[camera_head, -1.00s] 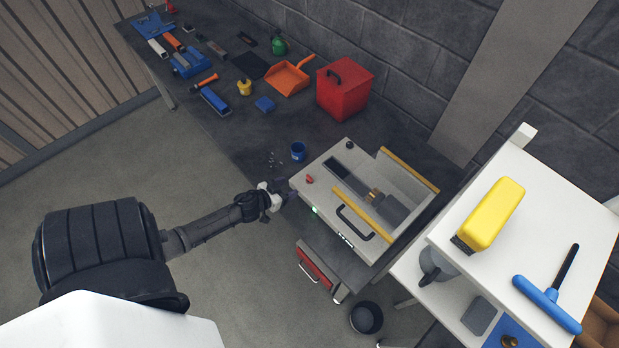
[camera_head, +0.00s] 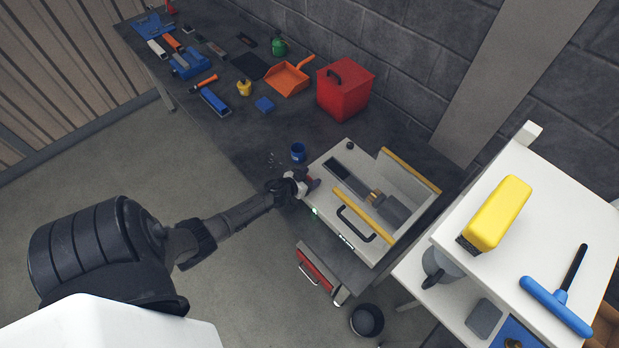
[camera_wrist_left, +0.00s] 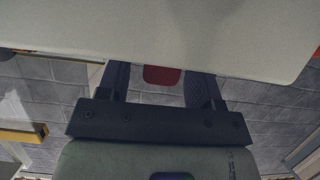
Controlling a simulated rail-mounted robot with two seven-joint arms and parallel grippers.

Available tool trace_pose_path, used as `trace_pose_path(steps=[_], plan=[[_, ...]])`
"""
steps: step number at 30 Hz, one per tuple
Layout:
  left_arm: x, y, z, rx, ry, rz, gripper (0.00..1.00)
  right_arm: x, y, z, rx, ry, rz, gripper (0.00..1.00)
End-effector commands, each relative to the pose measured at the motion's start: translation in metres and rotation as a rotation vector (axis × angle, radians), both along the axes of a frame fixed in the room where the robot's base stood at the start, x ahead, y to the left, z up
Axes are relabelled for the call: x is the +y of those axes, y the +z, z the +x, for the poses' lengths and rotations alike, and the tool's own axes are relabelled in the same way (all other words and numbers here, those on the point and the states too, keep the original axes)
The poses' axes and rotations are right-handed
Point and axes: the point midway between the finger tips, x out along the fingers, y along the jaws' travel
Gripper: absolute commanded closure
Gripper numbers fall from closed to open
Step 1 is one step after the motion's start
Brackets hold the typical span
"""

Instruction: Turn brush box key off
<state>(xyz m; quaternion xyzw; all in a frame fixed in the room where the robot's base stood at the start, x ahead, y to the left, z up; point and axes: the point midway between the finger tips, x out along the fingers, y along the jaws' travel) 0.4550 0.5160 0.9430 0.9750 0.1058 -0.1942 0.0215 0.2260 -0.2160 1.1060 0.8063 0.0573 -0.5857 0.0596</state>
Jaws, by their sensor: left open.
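The brush box (camera_head: 330,175) is a pale box with a black slot, yellow bars and a black handle on top, on the dark bench's near end. A green light (camera_head: 314,211) glows at its left edge. My left gripper (camera_head: 309,185) is at the box's left corner, covering the spot where the red key was visible. In the left wrist view the red key (camera_wrist_left: 162,75) shows between the spread, open fingers of my gripper (camera_wrist_left: 160,84), below a pale box surface (camera_wrist_left: 160,35). Whether a finger touches the key cannot be told. My right gripper is not in view.
A blue cup (camera_head: 298,152) stands close behind my left gripper. A red box (camera_head: 345,88), an orange dustpan (camera_head: 288,79) and other tools lie farther along the bench (camera_head: 225,135). A white table (camera_head: 545,205) with a yellow brush (camera_head: 497,210) stands at right.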

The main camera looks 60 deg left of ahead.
Motion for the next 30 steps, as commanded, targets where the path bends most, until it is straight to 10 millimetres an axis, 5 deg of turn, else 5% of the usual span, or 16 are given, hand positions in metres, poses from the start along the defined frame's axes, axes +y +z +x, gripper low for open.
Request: trace_pose_path(steps=[6, 21, 30], plan=[[-0.0001, 0.0002, 0.0001, 0.0, 0.0, 0.0, 0.42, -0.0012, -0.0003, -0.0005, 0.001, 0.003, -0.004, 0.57], [-0.0001, 0.0004, 0.0001, -0.001, 0.0, 0.0, 0.9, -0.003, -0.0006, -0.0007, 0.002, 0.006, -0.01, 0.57], [0.0009, 0.0009, 0.0002, 0.0, -0.054, 0.003, 0.9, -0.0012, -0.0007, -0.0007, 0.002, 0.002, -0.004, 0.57]])
